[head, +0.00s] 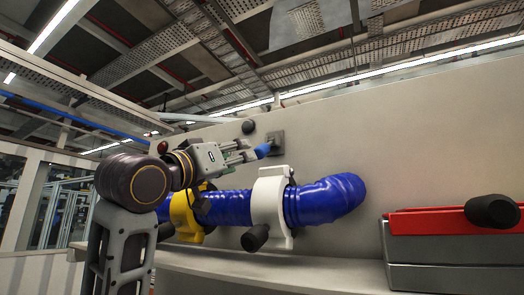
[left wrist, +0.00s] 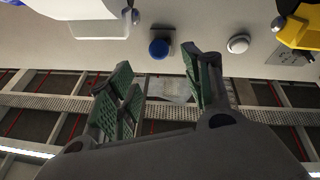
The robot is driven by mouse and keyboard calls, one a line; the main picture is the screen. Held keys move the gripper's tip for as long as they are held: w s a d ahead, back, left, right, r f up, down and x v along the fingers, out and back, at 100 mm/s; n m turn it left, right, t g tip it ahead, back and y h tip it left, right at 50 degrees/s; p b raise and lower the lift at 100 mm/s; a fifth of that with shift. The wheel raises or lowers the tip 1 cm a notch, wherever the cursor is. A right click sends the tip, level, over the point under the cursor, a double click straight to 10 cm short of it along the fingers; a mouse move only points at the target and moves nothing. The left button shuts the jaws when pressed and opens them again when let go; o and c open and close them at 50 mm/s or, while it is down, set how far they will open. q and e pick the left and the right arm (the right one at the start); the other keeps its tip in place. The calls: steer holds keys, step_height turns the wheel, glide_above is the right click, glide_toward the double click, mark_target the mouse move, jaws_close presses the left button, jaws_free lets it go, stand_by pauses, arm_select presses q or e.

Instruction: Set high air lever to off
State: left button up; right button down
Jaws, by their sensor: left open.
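A blue-ended lever (head: 263,150) sticks out from a small dark square plate (head: 276,142) on the pale wall, above the blue hose. In the left wrist view the blue end (left wrist: 159,48) faces the camera as a round cap. I cannot read any label or position on it. My left gripper (head: 244,152) is open and empty, with its fingers pointing right toward the blue end. In the left wrist view the cap shows between the two fingers, near their tips; contact is not clear. My right gripper is not in view.
A ribbed blue hose (head: 325,200) runs below the gripper through a yellow clamp (head: 187,213) and a white clamp (head: 269,202). A round dark knob (head: 248,127) and a red button (head: 162,147) sit nearby. A red-topped grey box (head: 450,250) stands at right.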

mark_target(258, 151)
arm_select(q)
steer(key=p+x, duration=0.4)
steer(key=x, duration=0.6)
steer(key=shift+w+d+r, duration=0.1)
steer(key=shift+w+r, duration=0.05)
steer(key=shift+w, duration=0.05)
steer(key=shift+p+x, duration=0.35)
steer(key=shift+x, duration=0.55)
steer(key=shift+w, duration=0.1)
jaws_close()
